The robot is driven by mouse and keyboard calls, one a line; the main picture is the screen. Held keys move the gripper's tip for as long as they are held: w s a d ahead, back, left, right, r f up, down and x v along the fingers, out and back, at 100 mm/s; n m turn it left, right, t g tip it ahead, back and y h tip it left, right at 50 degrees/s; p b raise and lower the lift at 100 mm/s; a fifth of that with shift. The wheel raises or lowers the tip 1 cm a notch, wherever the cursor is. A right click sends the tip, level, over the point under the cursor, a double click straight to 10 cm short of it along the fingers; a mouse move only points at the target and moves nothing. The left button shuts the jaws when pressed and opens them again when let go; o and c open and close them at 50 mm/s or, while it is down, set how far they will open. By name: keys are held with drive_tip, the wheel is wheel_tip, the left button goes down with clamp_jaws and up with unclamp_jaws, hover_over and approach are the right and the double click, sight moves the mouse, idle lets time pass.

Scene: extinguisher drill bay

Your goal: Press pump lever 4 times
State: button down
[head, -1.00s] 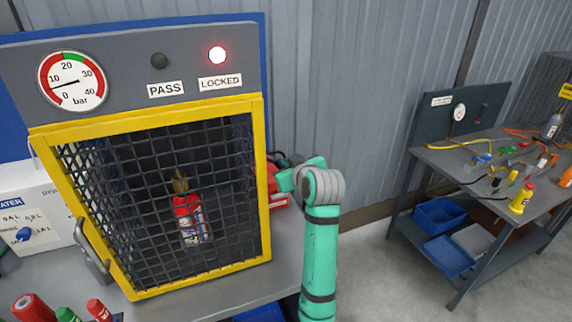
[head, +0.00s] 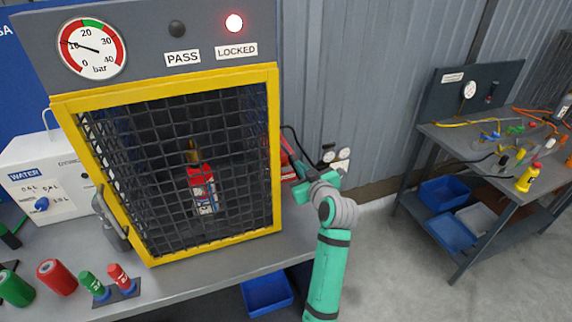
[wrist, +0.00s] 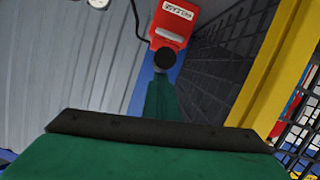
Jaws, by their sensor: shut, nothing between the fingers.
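The red pump unit (head: 287,160) stands right of the yellow-framed cage, partly hidden by the frame and my arm. In the wrist view the red pump body (wrist: 174,22) has a white label, with a round black knob (wrist: 165,58), seemingly the lever's end, below it. My gripper (head: 298,194) is beside the pump. In the wrist view its dark green fingers (wrist: 161,90) are together and empty, their tips at or just below the knob; I cannot tell if they touch. The gauge (head: 92,48) needle stands near 10 bar. The LOCKED lamp (head: 234,22) glows red; the PASS lamp (head: 177,28) is dark.
The mesh cage (head: 278,150) holds a red extinguisher (head: 202,188) and borders my gripper closely. Red and green cylinders (head: 57,277) stand front left on the bench. A side table (head: 480,160) with tools is far right; floor between is clear.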

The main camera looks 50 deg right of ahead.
drive_tip(key=f, duration=0.2)
drive_tip(key=shift+s+f+g, duration=0.25)
drive_tip(key=shift+f+g, duration=0.05)
drive_tip(key=shift+f, duration=0.1)
drive_tip(key=shift+d, duration=0.1)
drive_tip(key=r, duration=0.4)
drive_tip(key=a+r, duration=0.1)
drive_tip(key=r, duration=0.1)
drive_tip(key=shift+w+r, duration=0.1)
drive_tip(key=shift+r, duration=0.25)
drive_tip(key=f+v, duration=0.1)
drive_tip(key=v, duration=0.8)
drive_tip(key=shift+s+a+f, duration=0.3)
drive_tip(key=shift+s, duration=0.3)
drive_tip(key=w+d+r, duration=0.1)
drive_tip(key=w+r, duration=0.1)
drive_tip(key=r, duration=0.4)
drive_tip(key=w+d+r, duration=0.1)
drive_tip(key=w+r, duration=0.1)
drive_tip(key=r, duration=0.4)
drive_tip(key=shift+w+d+g+y, duration=0.15)
drive_tip(key=shift+w+g+y, duration=0.1)
drive_tip(key=shift+g+y, duration=0.15)
drive_tip(key=shift+r, duration=0.1)
